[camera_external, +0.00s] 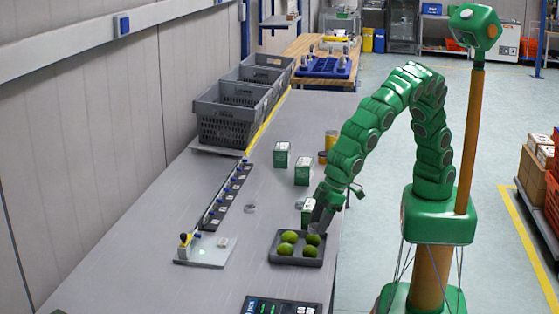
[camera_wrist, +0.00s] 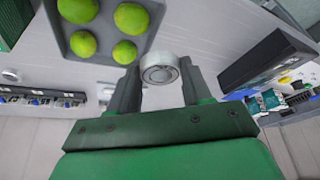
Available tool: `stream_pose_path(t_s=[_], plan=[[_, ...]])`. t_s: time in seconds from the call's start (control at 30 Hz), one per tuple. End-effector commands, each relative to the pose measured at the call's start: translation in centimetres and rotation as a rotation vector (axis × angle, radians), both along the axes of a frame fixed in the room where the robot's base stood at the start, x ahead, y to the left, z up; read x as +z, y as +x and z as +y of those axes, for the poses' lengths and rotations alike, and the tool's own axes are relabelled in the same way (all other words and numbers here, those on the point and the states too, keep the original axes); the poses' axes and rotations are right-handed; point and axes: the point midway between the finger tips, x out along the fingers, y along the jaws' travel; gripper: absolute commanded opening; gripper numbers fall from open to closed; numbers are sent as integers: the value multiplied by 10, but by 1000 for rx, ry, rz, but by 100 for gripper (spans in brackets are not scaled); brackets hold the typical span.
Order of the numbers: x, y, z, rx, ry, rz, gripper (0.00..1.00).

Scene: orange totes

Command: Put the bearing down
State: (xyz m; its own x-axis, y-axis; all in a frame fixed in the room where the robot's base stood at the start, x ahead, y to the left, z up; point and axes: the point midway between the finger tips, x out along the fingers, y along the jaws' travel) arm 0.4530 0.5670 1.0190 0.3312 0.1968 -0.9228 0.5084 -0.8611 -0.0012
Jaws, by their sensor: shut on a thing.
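The bearing (camera_wrist: 159,69) is a silvery ring with a round face, seen between the two grey fingers of my gripper (camera_wrist: 160,78) in the wrist view. The gripper is shut on it. In the external view my gripper (camera_external: 320,216) points down at the right rear corner of a grey tray of limes, low over the table (camera_external: 150,262). The held bearing cannot be made out there. A second small ring (camera_external: 250,208) lies on the table to the left of the gripper.
The grey tray (camera_external: 295,263) holds several limes. Green-and-white boxes (camera_external: 302,170) stand behind my gripper, one close beside it. A dark strip of blue-topped parts (camera_external: 224,196) and a light plate (camera_external: 205,254) lie left. A dark display unit (camera_external: 282,307) is in front.

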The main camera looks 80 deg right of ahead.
Motion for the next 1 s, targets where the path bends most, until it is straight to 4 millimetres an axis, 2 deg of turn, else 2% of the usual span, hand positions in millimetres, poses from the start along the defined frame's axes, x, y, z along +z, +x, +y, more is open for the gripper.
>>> stream_pose_path(t_s=[0.33,0.57,0.67,0.77,1.0], plan=[[4,-9,-12,0,-4,2,10],[5,-3,-19,-13,-3,1,10],[5,10,-34,-43,-4,1,10],[7,30,-60,-92,-3,0,10],[8,79,-139,-232,-4,0,10]])
